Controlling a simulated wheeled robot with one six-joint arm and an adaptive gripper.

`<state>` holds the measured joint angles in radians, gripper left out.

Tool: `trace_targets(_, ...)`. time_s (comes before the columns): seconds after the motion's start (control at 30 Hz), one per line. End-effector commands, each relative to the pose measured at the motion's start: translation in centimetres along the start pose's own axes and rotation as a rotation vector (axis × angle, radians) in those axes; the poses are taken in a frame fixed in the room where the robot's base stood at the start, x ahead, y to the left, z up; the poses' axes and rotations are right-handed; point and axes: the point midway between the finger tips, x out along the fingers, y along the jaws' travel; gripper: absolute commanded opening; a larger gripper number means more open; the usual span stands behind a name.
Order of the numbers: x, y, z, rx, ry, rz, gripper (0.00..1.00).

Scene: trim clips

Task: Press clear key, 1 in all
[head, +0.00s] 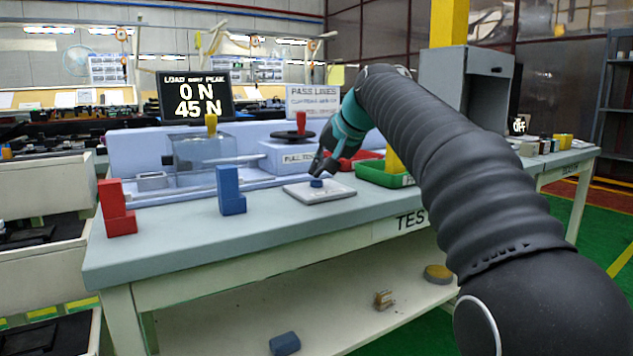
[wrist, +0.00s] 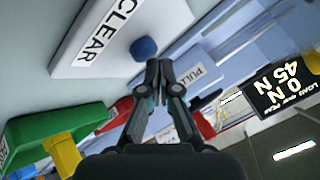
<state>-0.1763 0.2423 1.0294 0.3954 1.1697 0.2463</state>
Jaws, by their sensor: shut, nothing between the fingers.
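The clear key is a blue round button (head: 316,183) on a pale grey plate (head: 335,190) on the bench. In the wrist view the blue button (wrist: 143,47) sits beside a white CLEAR label (wrist: 103,32). My gripper (head: 317,170) is shut and empty, pointing down just above the button in the head view. In the wrist view its closed fingertips (wrist: 158,64) are close beside the button. I cannot tell whether they touch it. The display (head: 195,97) reads LOAD 0 N and PEAK 45 N.
A green tray (head: 375,174) with a yellow part stands right of the plate. A blue block (head: 231,192) and a red block (head: 116,210) stand to the left. The pale blue test rig (head: 270,155) lies behind. The bench front (head: 270,235) is clear.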

Motion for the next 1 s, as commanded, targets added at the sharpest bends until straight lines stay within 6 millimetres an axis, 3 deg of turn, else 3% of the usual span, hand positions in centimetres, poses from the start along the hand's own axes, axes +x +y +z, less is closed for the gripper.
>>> trace_targets(1.0, 0.58, 0.42, 0.41, 0.0, 0.0, 0.0, 0.0)
